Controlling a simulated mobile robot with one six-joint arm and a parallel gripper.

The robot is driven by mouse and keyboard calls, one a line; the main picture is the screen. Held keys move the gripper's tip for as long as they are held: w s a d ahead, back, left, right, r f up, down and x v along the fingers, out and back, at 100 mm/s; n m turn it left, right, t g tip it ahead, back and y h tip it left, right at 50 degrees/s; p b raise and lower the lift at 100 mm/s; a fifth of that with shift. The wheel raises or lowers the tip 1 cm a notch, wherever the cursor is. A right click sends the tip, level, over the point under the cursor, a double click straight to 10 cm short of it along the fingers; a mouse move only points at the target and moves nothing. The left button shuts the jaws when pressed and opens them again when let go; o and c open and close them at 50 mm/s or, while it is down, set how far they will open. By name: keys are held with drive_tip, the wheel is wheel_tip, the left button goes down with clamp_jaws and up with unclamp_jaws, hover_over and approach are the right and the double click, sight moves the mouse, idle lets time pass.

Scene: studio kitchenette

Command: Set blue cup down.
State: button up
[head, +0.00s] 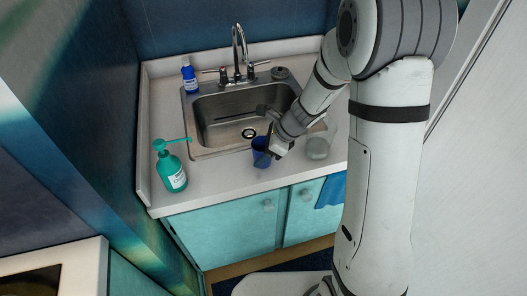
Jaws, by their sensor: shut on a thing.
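The blue cup (260,156) is at the front edge of the steel sink, over the white counter strip in front of the basin. It looks upright. My gripper (268,155) is shut on its right side, and the fingers hide part of the cup. I cannot tell whether the cup's base touches the counter or is slightly above it.
A teal pump bottle (171,169) stands left on the counter (222,173). A blue bottle (189,76) stands behind the sink (215,115), near the faucet (238,55). A clear rounded container (317,147) is close right of my gripper. Counter left of the cup is clear.

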drive_tip(key=shift+f, duration=0.2)
drive_tip(key=o, duration=1.1)
drive_tip(key=shift+r, duration=0.1)
